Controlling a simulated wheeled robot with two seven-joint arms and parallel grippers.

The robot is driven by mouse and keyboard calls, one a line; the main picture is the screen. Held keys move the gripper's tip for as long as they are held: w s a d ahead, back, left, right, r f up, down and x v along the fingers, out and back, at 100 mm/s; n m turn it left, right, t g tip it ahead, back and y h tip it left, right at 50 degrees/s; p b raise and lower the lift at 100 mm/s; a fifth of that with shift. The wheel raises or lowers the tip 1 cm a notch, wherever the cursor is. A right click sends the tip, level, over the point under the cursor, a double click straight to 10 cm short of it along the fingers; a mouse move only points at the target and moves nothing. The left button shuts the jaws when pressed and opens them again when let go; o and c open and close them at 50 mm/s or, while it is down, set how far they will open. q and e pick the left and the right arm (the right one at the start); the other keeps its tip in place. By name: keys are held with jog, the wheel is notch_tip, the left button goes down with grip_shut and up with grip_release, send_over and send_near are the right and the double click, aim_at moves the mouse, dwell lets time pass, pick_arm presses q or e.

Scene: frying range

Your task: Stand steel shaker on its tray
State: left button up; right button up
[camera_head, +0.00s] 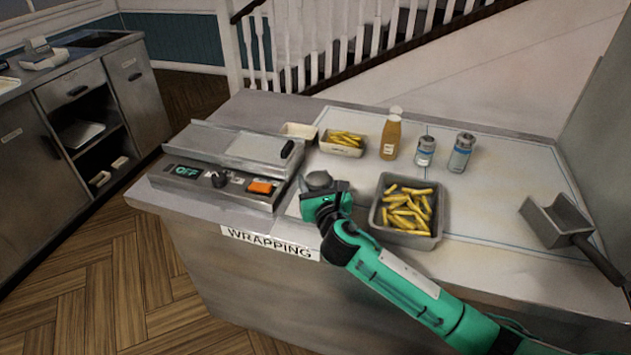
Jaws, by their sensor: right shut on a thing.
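My right gripper (328,194) is low over the front of the steel counter, just right of the wrapping machine. It is shut on a grey metal thing with a round top (318,180), which looks like the steel shaker. The gripper hides its lower part, so I cannot tell whether it touches the counter. A small pale empty tray (297,131) lies behind it; I cannot tell whether this is the shaker's tray. Two grey shakers with blue-and-white labels stand upright at the back, one shorter (425,151) and one taller (461,153). My left gripper is not in view.
The wrapping machine (225,165) fills the counter's left. A small tub of fries (342,148) and an orange-brown bottle (390,134) stand behind my gripper. A larger fries pan (437,226) is right of it. A scoop (557,223) lies far right. Counter between pan and scoop is clear.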

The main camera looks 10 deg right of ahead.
jog(key=o, duration=1)
jog(key=shift+f, duration=0.15)
